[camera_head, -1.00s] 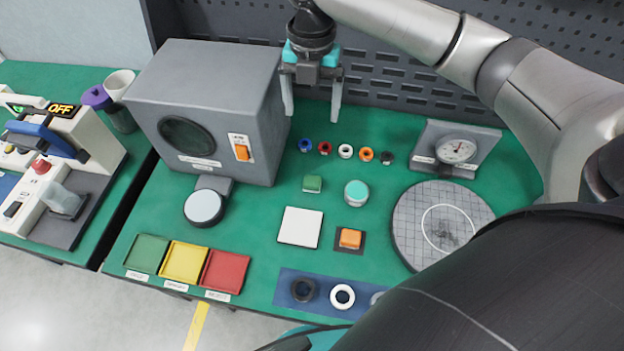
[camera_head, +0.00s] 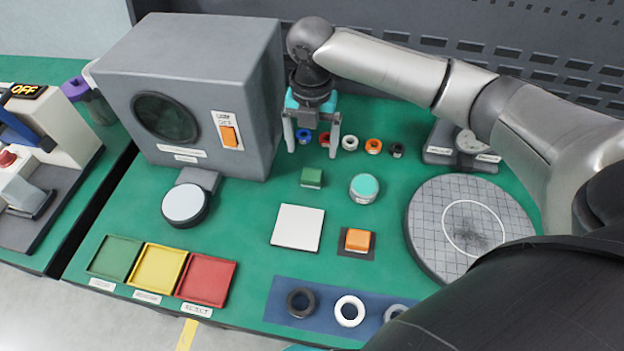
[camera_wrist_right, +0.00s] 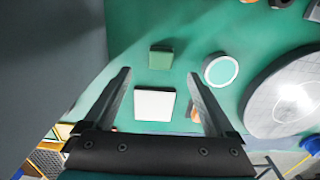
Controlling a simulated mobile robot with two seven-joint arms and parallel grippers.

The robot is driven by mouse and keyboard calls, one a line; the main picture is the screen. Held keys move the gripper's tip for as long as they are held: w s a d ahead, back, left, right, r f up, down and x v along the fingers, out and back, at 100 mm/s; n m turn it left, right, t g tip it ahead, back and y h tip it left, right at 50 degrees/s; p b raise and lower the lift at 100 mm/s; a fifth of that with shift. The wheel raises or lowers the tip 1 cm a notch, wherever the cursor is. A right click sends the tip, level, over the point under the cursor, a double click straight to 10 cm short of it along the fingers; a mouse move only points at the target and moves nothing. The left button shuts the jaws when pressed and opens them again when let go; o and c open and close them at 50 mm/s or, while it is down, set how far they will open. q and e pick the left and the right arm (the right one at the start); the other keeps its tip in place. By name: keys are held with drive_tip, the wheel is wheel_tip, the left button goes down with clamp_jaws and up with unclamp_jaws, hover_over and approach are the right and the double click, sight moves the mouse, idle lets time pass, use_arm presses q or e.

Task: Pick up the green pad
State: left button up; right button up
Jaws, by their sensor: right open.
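The green pad (camera_head: 312,177) is a small square block lying on the green bench top, behind the white square plate. It also shows in the right wrist view (camera_wrist_right: 161,56), just beyond the fingertips and roughly centred between them. My right gripper (camera_head: 312,148) points down with both fingers apart and nothing between them. It is above and a little behind the pad, not touching it. In the right wrist view, the open right gripper (camera_wrist_right: 159,74) spans the white plate (camera_wrist_right: 155,104). My left gripper is not in view.
A grey box with an orange switch (camera_head: 205,95) stands close to the left of the gripper. Small coloured rings (camera_head: 350,143) lie behind the pad. A teal-topped round jar (camera_head: 364,188) is to its right. An orange block (camera_head: 358,240) and coloured trays (camera_head: 158,270) lie nearer.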

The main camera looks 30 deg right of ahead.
sight(312, 174)
wheel_tip(312, 174, down, 4)
drive_tip(key=shift+r+b, duration=0.1)
drive_tip(key=shift+b, duration=0.2)
drive_tip(key=f, duration=0.1)
drive_tip(key=f+b, duration=0.1)
drive_tip(key=f, duration=0.3)
drive_tip(key=shift+s+a+f+b, duration=0.1)
drive_tip(key=shift+s+b, duration=0.2)
drive_tip(key=shift+c, duration=0.2)
clamp_jaws()
wheel_tip(312, 174, up, 20)
drive_tip(key=p, duration=0.5)
